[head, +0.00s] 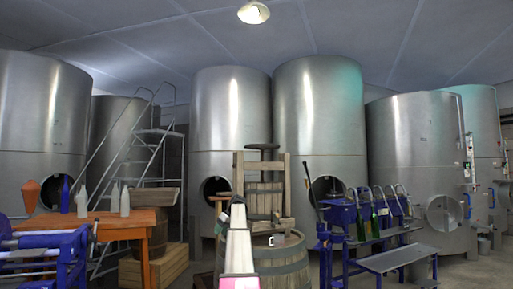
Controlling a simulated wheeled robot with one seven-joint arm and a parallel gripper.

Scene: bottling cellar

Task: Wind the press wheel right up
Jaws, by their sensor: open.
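The press stands in the middle of the head view, a wooden frame (240,178) with two uprights and crosspieces. A dark wheel (262,147) sits at the top of its dark screw, above the upper crosspiece. I see the wheel nearly edge-on, so its turned position cannot be told. My pale arm, pink at the bottom, rises in front of the press and covers part of its lower left. The arm's far end lies below the wheel, apart from it in the picture. No gripper fingers can be made out, and nothing is seen touching the wheel.
A wooden barrel (284,267) stands in front, with a small pale mug-like thing (278,240) on top. An orange table (125,222) with bottles is left. A blue bottling stand (342,215) is close on the right. Large steel tanks (320,115) line the back.

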